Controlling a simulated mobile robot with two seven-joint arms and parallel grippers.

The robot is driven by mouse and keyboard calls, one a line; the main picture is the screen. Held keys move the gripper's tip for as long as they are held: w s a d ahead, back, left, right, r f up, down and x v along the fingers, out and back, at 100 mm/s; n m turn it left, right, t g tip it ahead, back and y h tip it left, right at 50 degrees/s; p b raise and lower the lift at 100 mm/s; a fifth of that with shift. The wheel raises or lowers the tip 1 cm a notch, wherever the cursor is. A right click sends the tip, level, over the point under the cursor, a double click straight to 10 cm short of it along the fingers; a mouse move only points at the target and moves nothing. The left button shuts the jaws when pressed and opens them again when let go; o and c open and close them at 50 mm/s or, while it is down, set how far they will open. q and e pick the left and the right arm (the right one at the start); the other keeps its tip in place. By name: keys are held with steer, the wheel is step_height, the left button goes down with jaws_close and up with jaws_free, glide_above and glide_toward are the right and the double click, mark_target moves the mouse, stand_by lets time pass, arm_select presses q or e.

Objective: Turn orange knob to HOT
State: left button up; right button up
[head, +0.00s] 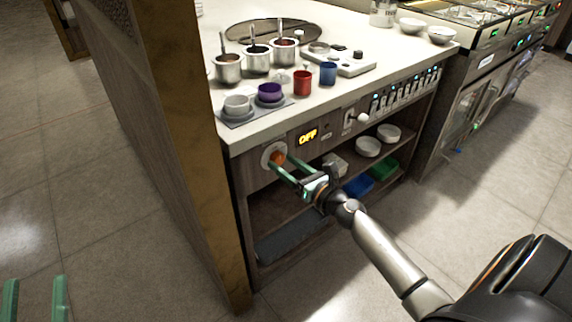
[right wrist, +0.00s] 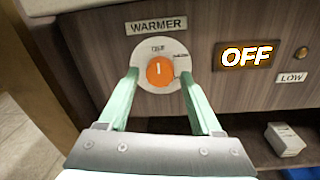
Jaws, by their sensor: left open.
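The orange knob (right wrist: 160,71) sits on a round pale dial plate (right wrist: 152,48) on the counter's wooden front, under a WARMER label (right wrist: 156,25). Its white mark stands upright, towards small lettering at the top of the dial; the lettering at the upper right is too small to read. The display (right wrist: 243,55) beside it reads OFF. My right gripper (right wrist: 159,77) is open, with one green finger on each side of the knob and a small gap visible on both sides. In the head view the knob (head: 277,157) is partly covered by the fingers. My left gripper (head: 35,296) is open and empty at the lower left.
A LOW label (right wrist: 291,77) and a small round button (right wrist: 301,53) are right of the display. A wooden post (head: 190,150) stands left of the panel. Cups and pots stand on the counter (head: 225,137) above; bowls and trays fill the shelves below.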

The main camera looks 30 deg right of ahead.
jaws_close()
stand_by(0.3)
